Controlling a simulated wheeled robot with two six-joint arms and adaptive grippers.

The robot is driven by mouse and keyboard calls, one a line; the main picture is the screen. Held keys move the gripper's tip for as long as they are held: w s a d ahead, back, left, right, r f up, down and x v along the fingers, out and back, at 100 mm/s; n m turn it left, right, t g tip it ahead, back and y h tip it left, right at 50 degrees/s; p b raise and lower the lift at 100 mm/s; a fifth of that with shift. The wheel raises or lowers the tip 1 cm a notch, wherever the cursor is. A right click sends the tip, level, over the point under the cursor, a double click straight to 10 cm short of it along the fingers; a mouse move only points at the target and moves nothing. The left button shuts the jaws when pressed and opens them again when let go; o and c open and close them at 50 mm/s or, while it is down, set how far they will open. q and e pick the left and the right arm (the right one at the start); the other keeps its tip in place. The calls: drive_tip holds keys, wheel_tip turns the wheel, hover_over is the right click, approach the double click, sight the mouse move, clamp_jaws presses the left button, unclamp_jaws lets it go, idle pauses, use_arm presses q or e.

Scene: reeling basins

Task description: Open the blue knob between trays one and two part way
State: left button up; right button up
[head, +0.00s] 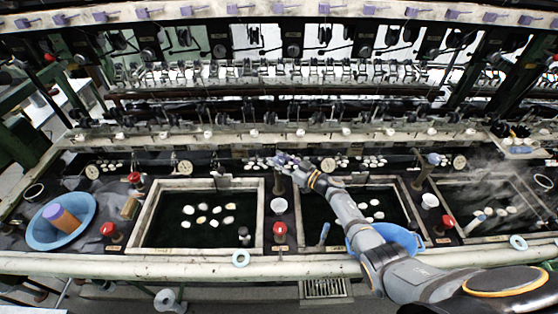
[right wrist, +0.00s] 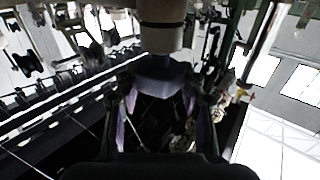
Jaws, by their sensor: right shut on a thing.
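My right arm reaches in from the lower right over the second tray (head: 408,213). My right gripper (head: 289,163) is at the back of the gap between the first tray (head: 149,217) and the second. It is shut on the blue knob, which its fingers largely hide in the head view. In the right wrist view the blue knob (right wrist: 160,68) shows between the fingers, below a pale cylindrical post (right wrist: 161,22). How far the knob is turned cannot be told. My left gripper is out of view.
A red knob (head: 278,229) and a white cup (head: 279,205) stand in the same gap, nearer the front. Another blue knob (head: 433,158) stands between the second and third trays. A blue basin (head: 60,232) is at left. My arm hides part of another blue basin (head: 405,237).

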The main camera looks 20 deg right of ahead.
drive_tip(key=shift+n+g+y, duration=0.3)
drive_tip(key=shift+y, duration=0.1)
drive_tip(key=o, duration=1.2)
drive_tip(key=v, duration=1.2)
